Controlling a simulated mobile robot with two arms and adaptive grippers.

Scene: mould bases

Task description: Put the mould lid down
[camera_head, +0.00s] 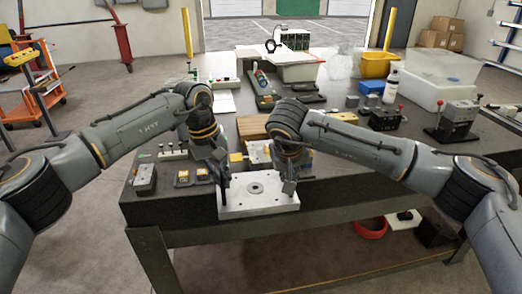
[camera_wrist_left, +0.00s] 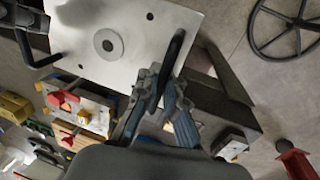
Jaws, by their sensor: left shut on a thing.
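The mould lid (camera_head: 258,205) is a flat silver plate with a round disc in its middle, at the front edge of the dark workbench. It also shows in the left wrist view (camera_wrist_left: 125,30), with a black handle at each side. My left gripper (camera_head: 223,195) is at the lid's left side in the head view. In the left wrist view my left gripper (camera_wrist_left: 160,85) is closed around one black handle. My right gripper (camera_head: 289,187) is at the lid's right side; its fingers are too small to read. I cannot tell whether the lid touches the bench.
Small blocks with yellow parts (camera_head: 192,177) and a grey block (camera_head: 145,178) lie left of the lid. A lever device (camera_head: 454,120), a clear bin (camera_head: 440,78) and a yellow bin (camera_head: 378,65) stand on the right. The bench's front left (camera_head: 160,208) has some bare surface.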

